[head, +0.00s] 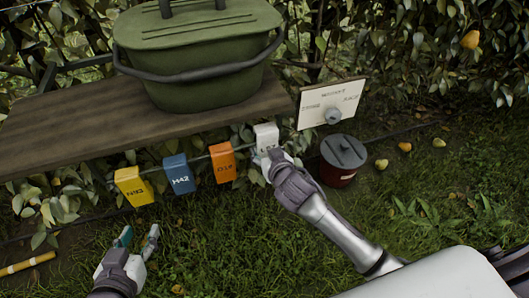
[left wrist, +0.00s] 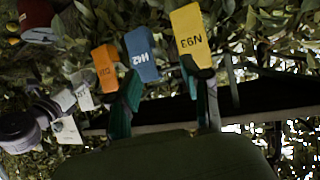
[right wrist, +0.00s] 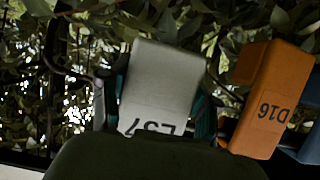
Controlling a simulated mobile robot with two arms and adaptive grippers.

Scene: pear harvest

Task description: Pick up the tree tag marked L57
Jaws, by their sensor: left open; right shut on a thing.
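The white tag L57 (head: 266,137) hangs at the right end of a row of tags below the wooden shelf. In the right wrist view the tag (right wrist: 160,85) shows its L57 marking upside down, between the two fingers. My right gripper (head: 268,153) is shut on this tag; the right wrist view also shows the gripper (right wrist: 153,112). My left gripper (head: 138,238) is open and empty, low over the grass at the left. The white tag also shows in the left wrist view (left wrist: 84,97).
Orange D16 (head: 222,163), blue H42 (head: 179,175) and yellow N93 (head: 134,187) tags hang left of L57. A green lidded tub (head: 200,75) stands on the shelf (head: 60,135). A white sign (head: 316,100) and red lidded bucket (head: 338,177) are right. Fallen fruit lies on the grass.

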